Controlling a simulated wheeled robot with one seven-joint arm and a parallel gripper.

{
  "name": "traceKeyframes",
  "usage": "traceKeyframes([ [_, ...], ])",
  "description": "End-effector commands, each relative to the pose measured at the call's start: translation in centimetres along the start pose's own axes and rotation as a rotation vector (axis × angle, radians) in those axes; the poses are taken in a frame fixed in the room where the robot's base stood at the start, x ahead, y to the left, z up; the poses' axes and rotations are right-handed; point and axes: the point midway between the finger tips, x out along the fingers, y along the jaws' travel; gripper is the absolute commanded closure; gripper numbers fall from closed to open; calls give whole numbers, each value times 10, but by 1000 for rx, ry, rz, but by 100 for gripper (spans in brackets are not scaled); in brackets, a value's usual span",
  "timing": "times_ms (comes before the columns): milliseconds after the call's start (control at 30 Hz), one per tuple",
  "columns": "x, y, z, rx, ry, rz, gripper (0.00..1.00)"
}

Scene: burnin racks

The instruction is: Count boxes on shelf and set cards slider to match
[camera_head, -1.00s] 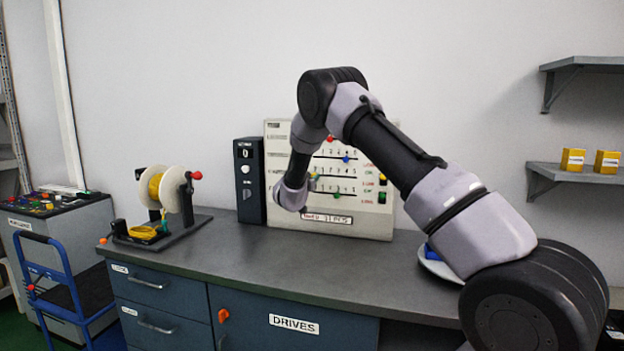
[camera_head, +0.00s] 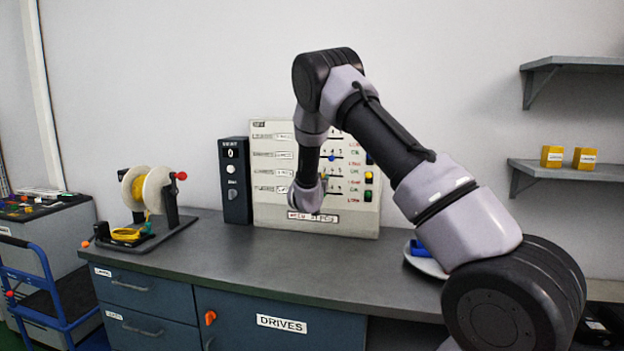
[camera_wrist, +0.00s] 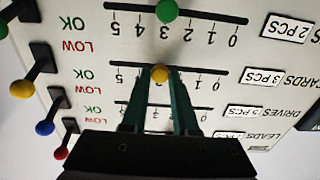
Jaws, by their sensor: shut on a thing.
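The panel (camera_head: 343,219) stands on the bench against the wall, with slider rows and labels. In the upside-down wrist view, the row labelled CARDS 3 PCS (camera_wrist: 250,77) has a yellow slider knob (camera_wrist: 160,73), near the middle of its scale, at about 3. My gripper (camera_wrist: 160,90) has its two fingers close around this knob and is shut on it. The knob hides part of the scale. In the head view my arm hides the gripper tips. Two yellow boxes, a left one (camera_head: 551,157) and a right one (camera_head: 584,159), stand on the lower shelf (camera_head: 600,173).
A green slider knob (camera_wrist: 166,11) sits on the neighbouring row. Levers with coloured knobs, one blue (camera_wrist: 45,128), line the panel side. A black unit (camera_head: 236,180) and a cable reel (camera_head: 156,190) stand left of the panel. The visible upper shelf (camera_head: 590,62) is bare.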

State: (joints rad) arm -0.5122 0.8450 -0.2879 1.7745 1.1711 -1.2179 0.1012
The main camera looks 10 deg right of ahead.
Motion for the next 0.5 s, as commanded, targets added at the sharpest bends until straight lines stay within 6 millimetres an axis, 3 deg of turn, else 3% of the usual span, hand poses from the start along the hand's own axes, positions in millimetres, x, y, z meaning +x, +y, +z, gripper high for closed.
traceKeyframes([
  [233, -1, -1, 2, 1, -4, -2, 100],
  [267, -1, -1, 2, 1, -4, -2, 61],
  [300, -1, -1, 2, 1, -3, -2, 46],
  [500, -1, -1, 1, 0, -2, -1, 43],
])
